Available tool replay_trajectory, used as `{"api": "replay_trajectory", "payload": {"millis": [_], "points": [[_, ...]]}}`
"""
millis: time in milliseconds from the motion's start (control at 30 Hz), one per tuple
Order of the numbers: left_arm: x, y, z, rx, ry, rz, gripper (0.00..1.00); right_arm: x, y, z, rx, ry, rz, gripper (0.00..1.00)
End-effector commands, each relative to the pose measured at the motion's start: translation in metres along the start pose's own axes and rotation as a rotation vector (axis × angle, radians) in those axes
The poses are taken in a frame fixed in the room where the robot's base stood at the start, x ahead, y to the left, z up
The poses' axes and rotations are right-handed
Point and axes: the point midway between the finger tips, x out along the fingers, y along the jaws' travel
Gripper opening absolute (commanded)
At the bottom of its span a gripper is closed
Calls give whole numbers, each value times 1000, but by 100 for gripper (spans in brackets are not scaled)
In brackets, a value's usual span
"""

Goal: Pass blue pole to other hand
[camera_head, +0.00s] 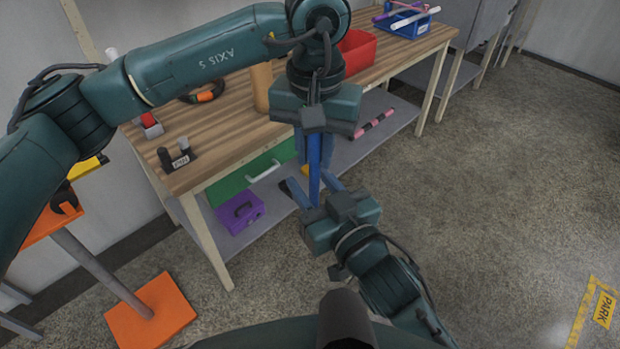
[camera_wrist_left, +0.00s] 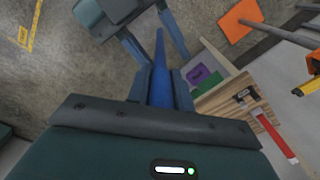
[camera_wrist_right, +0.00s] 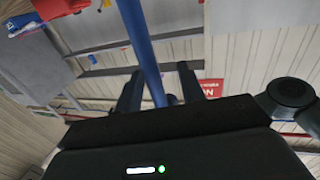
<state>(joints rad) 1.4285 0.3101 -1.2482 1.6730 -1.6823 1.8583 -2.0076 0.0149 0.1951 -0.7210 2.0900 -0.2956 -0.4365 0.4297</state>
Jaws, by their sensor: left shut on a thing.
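The blue pole (camera_head: 314,170) hangs down from my left gripper (camera_head: 313,158), which is shut on it in front of the workbench. The pole also shows between the left fingers in the left wrist view (camera_wrist_left: 160,75). My right gripper (camera_head: 307,187) is open below, its fingers pointing up and spread on either side of the pole's lower part. In the right wrist view the pole (camera_wrist_right: 143,50) runs between the right fingers (camera_wrist_right: 160,85), nearer the left one in that picture, with a gap to the other. The pole's upper part is hidden by the left gripper.
The wooden workbench (camera_head: 225,125) stands behind the grippers, with a red bin (camera_head: 357,58) and a blue tray (camera_head: 408,22) on it. A purple box (camera_head: 240,213) and a pink-black bar (camera_head: 374,124) lie on its lower shelf. The floor at right is clear.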

Motion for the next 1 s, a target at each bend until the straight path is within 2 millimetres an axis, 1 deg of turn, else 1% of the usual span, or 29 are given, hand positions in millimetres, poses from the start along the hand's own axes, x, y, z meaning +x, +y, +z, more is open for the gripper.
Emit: {"api": "replay_trajectory", "payload": {"millis": [33, 133, 433, 900, 1000], "points": [[0, 0, 0, 0, 0, 0, 0, 4, 0, 0, 0, 0, 0, 39], [0, 0, 0, 0, 1, 0, 0, 9, 0, 0, 0, 0, 0, 39], [0, 0, 0, 0, 1, 0, 0, 10, 0, 0, 1, -1, 0, 39], [-1, 1, -1, 0, 4, 3, 0, 10, -2, 0, 2, 1, -5, 1], [-1, 1, -1, -1, 7, 5, 0, 10, -3, 0, 3, 2, -7, 0]]}}
